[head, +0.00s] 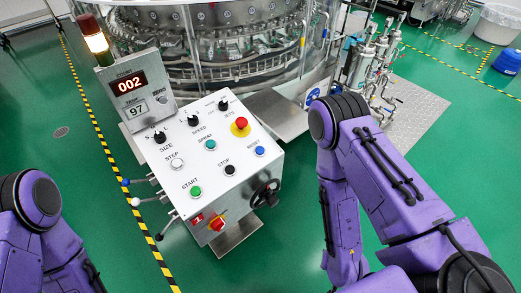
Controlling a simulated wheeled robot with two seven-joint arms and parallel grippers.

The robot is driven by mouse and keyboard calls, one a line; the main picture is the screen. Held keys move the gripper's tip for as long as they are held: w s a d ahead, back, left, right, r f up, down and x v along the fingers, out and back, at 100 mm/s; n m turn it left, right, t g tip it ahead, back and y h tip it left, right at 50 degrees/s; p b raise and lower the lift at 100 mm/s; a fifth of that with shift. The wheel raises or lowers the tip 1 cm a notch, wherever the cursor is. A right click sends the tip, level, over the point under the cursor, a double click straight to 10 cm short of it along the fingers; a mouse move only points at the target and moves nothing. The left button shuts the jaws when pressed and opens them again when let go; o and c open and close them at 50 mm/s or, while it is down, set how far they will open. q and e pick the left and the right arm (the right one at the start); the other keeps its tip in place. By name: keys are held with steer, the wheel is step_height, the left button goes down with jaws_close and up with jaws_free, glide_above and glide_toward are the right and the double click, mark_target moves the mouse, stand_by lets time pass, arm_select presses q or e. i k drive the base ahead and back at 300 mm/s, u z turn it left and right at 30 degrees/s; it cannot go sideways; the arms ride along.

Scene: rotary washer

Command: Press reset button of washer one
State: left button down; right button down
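The washer's white control box (222,165) stands in the middle of the head view, with the round steel washer (210,45) behind it. Its sloped top carries a green button (196,191) labelled START, a black button (229,170) labelled STOP, a blue button (260,151), a teal button (210,145) and a pale STEP button (177,163). The blue button's label is too small to read surely. I cannot make out a clear "reset" label. Both my purple arms show, left at the lower left and right at the right, but neither gripper is in view.
A red mushroom button (241,124) sits at the panel's upper right. A display (133,92) reads 002 and 97, beside a lit signal lamp (96,42). Levers (140,201) stick out left of the box. Green floor (60,170) is open on the left.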

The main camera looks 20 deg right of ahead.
mark_target(259, 151)
steer(key=k, duration=1.25)
steer(key=u, duration=0.65)
steer(key=i, duration=1.45)
steer(key=z, duration=1.05)
steer(key=i, duration=0.25)
steer(key=z, duration=0.2)
